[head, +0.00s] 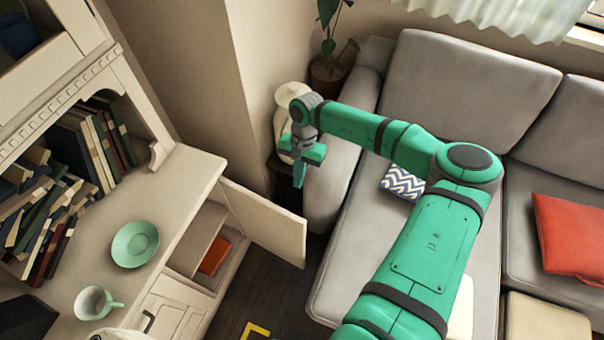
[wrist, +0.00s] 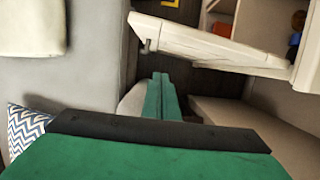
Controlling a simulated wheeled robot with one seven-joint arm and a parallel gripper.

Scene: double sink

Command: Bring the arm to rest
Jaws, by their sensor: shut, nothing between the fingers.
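My arm is green with dark grey joints and reaches out over the grey sofa (head: 340,270) in the head view. My gripper (head: 299,182) hangs pointing down at the end of the arm, in front of the sofa's left armrest (head: 332,188). Its fingers are together and hold nothing. In the wrist view the green fingers of my gripper (wrist: 161,82) lie side by side, shut, with the open cabinet door (wrist: 215,42) beyond them.
The open cabinet door (head: 262,222) stands out from the cream cabinet left of my gripper. A green plate (head: 135,244) and a cup (head: 93,302) stand on the cabinet top. A cream vase (head: 293,98) and a potted plant (head: 327,75) are behind my gripper. Dark floor shows below.

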